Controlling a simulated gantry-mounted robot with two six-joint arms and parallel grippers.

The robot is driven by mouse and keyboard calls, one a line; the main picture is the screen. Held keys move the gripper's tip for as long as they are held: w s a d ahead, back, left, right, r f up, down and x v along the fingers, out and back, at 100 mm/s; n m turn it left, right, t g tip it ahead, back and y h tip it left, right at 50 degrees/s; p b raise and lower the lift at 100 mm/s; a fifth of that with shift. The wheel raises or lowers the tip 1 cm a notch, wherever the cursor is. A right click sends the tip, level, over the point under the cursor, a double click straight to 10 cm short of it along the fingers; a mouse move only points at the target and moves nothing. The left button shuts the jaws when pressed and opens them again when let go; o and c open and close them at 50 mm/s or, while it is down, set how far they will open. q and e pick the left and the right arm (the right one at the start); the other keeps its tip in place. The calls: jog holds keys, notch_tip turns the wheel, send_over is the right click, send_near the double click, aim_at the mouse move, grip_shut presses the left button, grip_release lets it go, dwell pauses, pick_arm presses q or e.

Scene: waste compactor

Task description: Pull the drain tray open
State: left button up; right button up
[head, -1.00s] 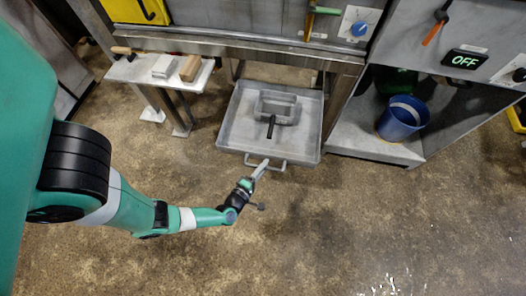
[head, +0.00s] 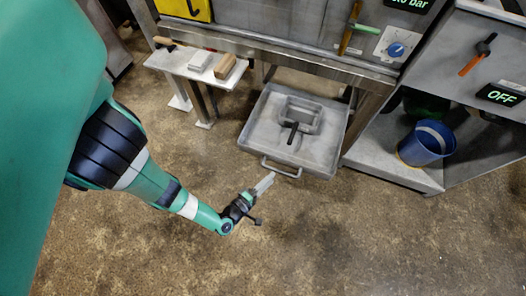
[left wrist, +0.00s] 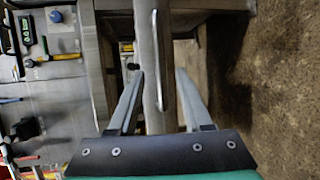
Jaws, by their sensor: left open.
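The drain tray (head: 257,128) is a grey, shallow square pan sticking out from under the steel bench in the head view. A loop handle (head: 282,173) is on its front edge. A small grey box with a black handle (head: 293,131) sits in the tray. My right gripper is not seen.
A small side table (head: 178,63) with blocks stands left of the tray. A blue bucket (head: 425,145) stands on a low shelf to the right. The bench (head: 300,56) overhangs the tray's back. The floor in front of the tray is clear.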

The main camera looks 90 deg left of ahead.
pick_arm(q)
jog(key=shift+p+v, duration=0.55)
jog(key=shift+v, duration=2.05)
